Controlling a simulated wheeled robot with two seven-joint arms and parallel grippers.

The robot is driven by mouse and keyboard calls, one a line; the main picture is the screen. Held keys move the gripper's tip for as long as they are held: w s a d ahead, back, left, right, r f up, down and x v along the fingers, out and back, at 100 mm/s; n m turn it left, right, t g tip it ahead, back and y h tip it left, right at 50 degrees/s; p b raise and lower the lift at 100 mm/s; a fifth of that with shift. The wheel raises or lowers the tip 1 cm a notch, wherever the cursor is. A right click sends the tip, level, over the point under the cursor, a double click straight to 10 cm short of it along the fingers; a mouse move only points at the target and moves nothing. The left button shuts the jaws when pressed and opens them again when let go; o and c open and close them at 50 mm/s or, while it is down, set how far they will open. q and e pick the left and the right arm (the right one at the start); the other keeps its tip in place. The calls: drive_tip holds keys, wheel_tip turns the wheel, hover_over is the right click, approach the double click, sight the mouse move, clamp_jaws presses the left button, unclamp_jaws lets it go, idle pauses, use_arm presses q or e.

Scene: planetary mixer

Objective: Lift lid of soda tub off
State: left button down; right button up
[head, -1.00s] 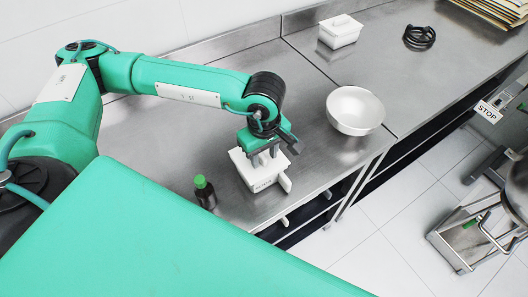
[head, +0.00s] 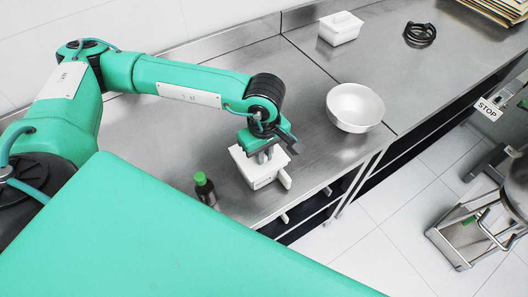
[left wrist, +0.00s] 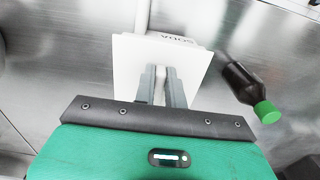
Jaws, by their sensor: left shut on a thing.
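The white soda tub (head: 264,180) stands on the steel counter, and its label reads SODA in the left wrist view (left wrist: 178,40). Its white lid (head: 240,160) lies on top; the lid also shows in the left wrist view (left wrist: 130,75). My left gripper (head: 265,157) points down over the tub and is shut on the lid's small raised grip, which shows between the fingers in the left wrist view (left wrist: 164,82). I see no gap between lid and tub. My right gripper is not in view.
A dark bottle with a green cap (head: 204,188) stands close left of the tub. A white bowl (head: 354,107) is to the right. Another white lidded tub (head: 340,29) and black rings (head: 420,36) are further back. The counter's front edge is near the tub.

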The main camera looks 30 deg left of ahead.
use_arm(q)
drive_tip(key=shift+r, duration=0.15)
drive_tip(key=shift+r+p, duration=0.35)
drive_tip(key=shift+r, duration=0.7)
drive_tip(key=shift+r+p, duration=0.35)
drive_tip(key=shift+r, duration=1.65)
